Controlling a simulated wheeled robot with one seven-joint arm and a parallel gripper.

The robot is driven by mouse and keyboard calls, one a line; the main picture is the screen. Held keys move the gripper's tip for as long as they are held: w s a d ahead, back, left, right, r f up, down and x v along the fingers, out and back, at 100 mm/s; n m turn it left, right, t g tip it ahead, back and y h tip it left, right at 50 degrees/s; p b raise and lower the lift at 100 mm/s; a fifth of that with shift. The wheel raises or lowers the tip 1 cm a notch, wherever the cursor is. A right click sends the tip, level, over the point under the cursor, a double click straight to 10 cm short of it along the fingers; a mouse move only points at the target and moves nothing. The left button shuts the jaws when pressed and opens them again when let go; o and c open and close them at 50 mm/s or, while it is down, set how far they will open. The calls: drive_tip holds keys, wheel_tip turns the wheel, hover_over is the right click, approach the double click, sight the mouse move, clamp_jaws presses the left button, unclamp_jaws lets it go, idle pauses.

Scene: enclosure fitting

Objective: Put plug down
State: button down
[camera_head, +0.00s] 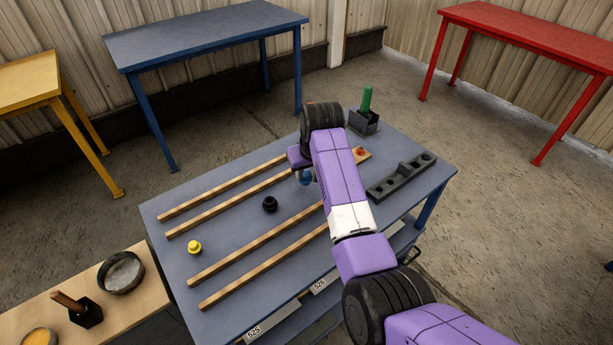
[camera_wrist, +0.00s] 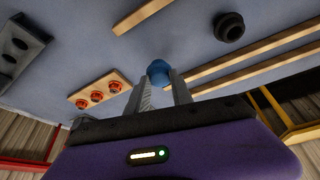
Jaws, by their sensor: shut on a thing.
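My gripper (camera_wrist: 160,82) is shut on a blue plug (camera_wrist: 158,70), which shows between the fingertips in the wrist view. In the head view the blue plug (camera_head: 305,177) shows just below my gripper (camera_head: 301,170), partly hidden by it, over the blue-grey work table (camera_head: 235,229). I cannot tell whether the plug touches the table. A black plug (camera_head: 269,204) stands on the table to the left, between the wooden strips; it also shows in the wrist view (camera_wrist: 229,27). A yellow plug (camera_head: 194,247) stands further left.
Several wooden strips (camera_head: 222,188) lie along the table. A wooden block with red-orange pieces (camera_wrist: 97,92), a dark rack with holes (camera_head: 402,177) and a dark box with a green-handled thing (camera_head: 366,102) are on the right side. Free table surface lies around the black plug.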

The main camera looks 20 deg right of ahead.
sight(307, 177)
drive_tip(key=shift+f, duration=1.35)
drive_tip(key=shift+f, duration=0.15)
drive_tip(key=c, duration=1.1)
unclamp_jaws()
drive_tip(key=v, duration=1.2)
drive_tip(key=shift+w+r+b, duration=0.1)
drive_tip(key=shift+r+b, duration=0.15)
drive_tip(key=shift+b, duration=0.05)
